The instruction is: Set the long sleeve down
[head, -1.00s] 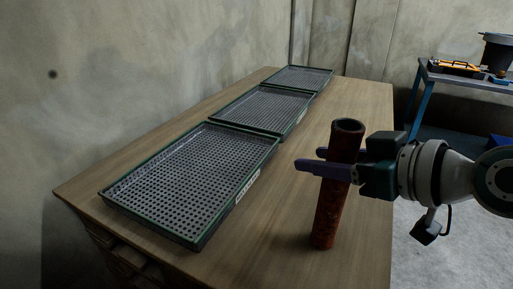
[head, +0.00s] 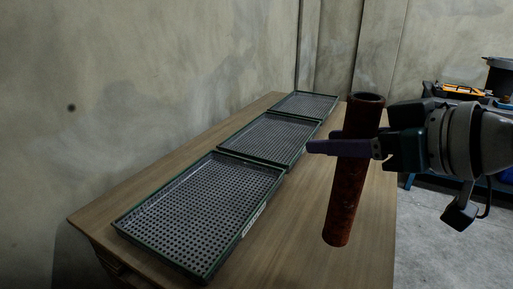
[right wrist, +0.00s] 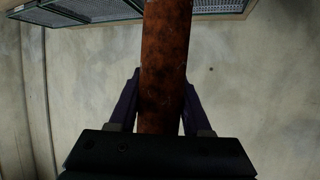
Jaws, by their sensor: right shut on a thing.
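The long sleeve (head: 346,205) is a rusty red-brown tube with a dark open top end. It is nearly upright, its lower end leaning a little left. My right gripper (head: 345,147) comes in from the right and is shut on the sleeve's upper half. The sleeve appears held above the wooden table, though the gap under it is hard to judge. In the right wrist view the sleeve (right wrist: 165,70) stands between the two purple fingers. My left gripper is not in view.
Three perforated trays with green rims stand in a row on the wooden table (head: 290,235): near (head: 200,210), middle (head: 268,138) and far (head: 305,104). All look empty. Bare tabletop lies right of them. A concrete wall is at left; a blue workbench (head: 425,165) stands back right.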

